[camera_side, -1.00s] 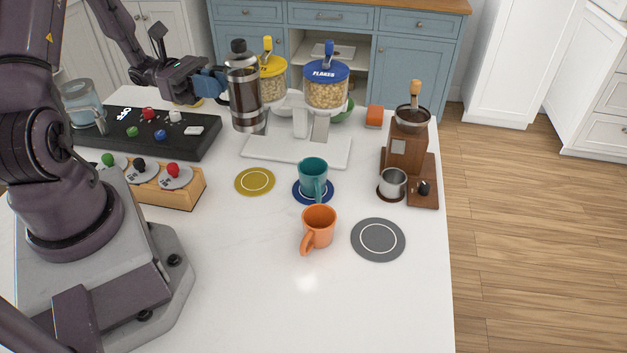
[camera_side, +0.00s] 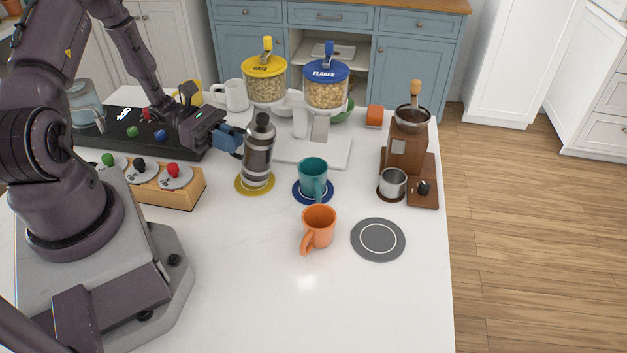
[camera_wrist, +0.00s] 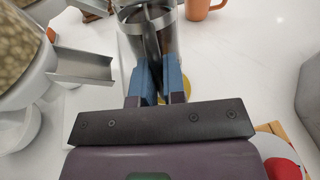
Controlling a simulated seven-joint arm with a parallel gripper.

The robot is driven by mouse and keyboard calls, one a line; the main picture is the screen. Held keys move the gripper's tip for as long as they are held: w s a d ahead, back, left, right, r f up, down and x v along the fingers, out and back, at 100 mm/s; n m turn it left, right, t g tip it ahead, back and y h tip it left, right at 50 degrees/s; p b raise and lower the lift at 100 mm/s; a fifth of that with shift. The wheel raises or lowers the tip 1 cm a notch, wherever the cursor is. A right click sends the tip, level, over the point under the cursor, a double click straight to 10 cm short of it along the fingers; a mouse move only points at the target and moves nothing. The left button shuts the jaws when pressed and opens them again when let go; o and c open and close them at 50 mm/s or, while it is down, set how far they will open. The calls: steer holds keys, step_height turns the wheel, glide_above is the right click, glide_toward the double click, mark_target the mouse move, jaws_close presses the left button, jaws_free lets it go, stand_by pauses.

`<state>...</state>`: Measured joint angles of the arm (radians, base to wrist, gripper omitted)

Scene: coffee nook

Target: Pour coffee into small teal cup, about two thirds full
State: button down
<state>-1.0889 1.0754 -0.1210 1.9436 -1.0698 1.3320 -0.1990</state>
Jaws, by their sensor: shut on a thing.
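The teal cup (camera_side: 313,177) stands upright on a blue coaster (camera_side: 298,194), its handle toward the side camera; its contents cannot be made out. My gripper (camera_side: 238,142) is shut on the coffee press (camera_side: 258,155), a dark glass carafe with steel bands and a black lid. The press is upright over the yellow coaster (camera_side: 243,188), left of the teal cup and apart from it. I cannot tell whether its base touches the coaster. In the wrist view, the blue fingers (camera_wrist: 160,78) meet the press (camera_wrist: 138,38) on its near side.
An orange mug (camera_side: 319,228) stands in front of the teal cup, and an empty grey coaster (camera_side: 378,240) lies to its right. A wooden grinder (camera_side: 405,152) with a metal cup is farther right. Cereal dispensers (camera_side: 325,90) stand behind. The front counter is clear.

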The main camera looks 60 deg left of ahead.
steer(key=shift+w+d+r+g+y, duration=0.45)
steer(key=shift+d+r+g+y, duration=0.05)
steer(key=shift+r+y, duration=0.15)
steer(key=shift+w, duration=0.15)
steer(key=shift+w+d, duration=0.6)
steer(key=shift+w, duration=0.15)
steer(key=shift+w+d, duration=0.55)
steer(key=shift+w, duration=0.2)
steer(key=shift+w+d, duration=0.1)
steer(key=shift+d, duration=0.05)
steer(key=shift+d+r+y, duration=0.15)
steer(key=shift+y, duration=0.1)
steer(key=shift+w+g, duration=0.1)
steer(key=shift+g, duration=0.2)
